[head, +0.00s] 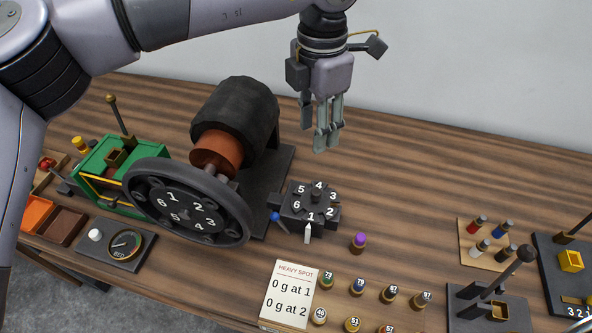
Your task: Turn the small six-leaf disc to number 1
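The small six-leaf disc (316,195) is dark with white numbers 1 to 6, on a dark block right of the big flywheel. Its number 1 faces the front, just above a white pointer (308,234). A blue-tipped lever (279,217) sticks out at the block's left. My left gripper (327,140) hangs fingers down above and behind the disc, clear of it. Its fingertips look together, with nothing between them. My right gripper is not in view.
The large numbered flywheel (187,209) and black drum (236,112) stand left of the disc. A purple-topped peg (358,242) stands right of it. In front are a "HEAVY SPOT" card (290,290) and several numbered weights. The table behind and right of the disc is clear.

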